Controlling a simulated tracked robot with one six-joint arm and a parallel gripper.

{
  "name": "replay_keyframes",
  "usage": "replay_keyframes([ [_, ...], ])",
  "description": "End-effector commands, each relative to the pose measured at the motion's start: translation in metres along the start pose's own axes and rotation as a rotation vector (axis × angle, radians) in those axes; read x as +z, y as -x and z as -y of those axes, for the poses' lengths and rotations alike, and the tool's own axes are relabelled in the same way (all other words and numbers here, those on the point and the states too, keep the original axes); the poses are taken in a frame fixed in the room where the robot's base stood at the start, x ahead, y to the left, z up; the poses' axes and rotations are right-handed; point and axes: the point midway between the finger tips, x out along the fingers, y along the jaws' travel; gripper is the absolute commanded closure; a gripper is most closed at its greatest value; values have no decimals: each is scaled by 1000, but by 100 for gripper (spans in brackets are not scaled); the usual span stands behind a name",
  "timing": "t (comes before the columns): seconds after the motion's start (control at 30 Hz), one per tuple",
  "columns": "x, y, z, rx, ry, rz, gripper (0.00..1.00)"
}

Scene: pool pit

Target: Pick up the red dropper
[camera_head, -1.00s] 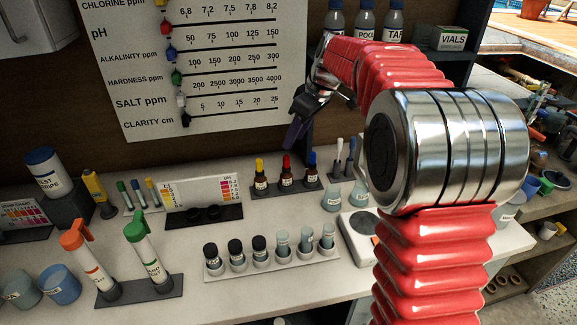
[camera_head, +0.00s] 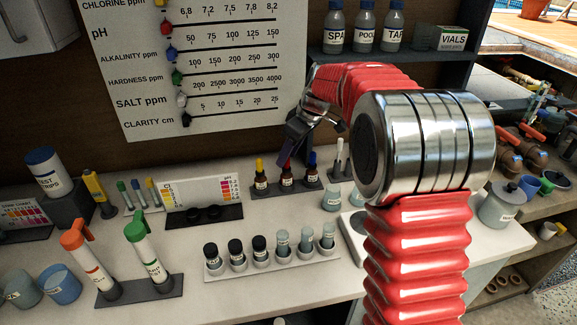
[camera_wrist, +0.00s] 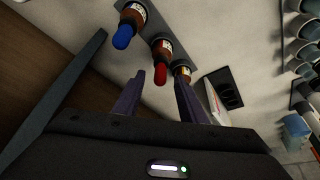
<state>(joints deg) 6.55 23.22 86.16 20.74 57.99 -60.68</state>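The red dropper (camera_head: 286,174) is the middle one of three small brown bottles in a dark rack (camera_head: 277,191) at the back of the bench. In the wrist view its red bulb (camera_wrist: 161,74) lies just beyond and between my two fingertips. My gripper (camera_head: 288,153) is open and empty, pointing down just above the rack, with a finger close to the red cap in the head view. The blue dropper (camera_wrist: 129,28) is left of the fingers in the wrist view. The yellow dropper (camera_head: 260,175) stands left of the red one in the head view.
A row of capped and clear vials (camera_head: 271,247) stands in front of the rack. A colour chart stand (camera_head: 202,200) is to the left, small flasks (camera_head: 331,198) to the right. A wall chart (camera_head: 185,65) hangs behind. Bare bench lies between rack and vials.

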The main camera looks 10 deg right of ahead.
Motion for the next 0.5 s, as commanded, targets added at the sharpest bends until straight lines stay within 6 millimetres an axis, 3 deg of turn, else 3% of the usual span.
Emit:
replay_keyframes([
  [0.2, 0, -20, 0, 1, 0, 0, 62],
  [0.5, 0, -20, -1, 1, 0, 0, 62],
])
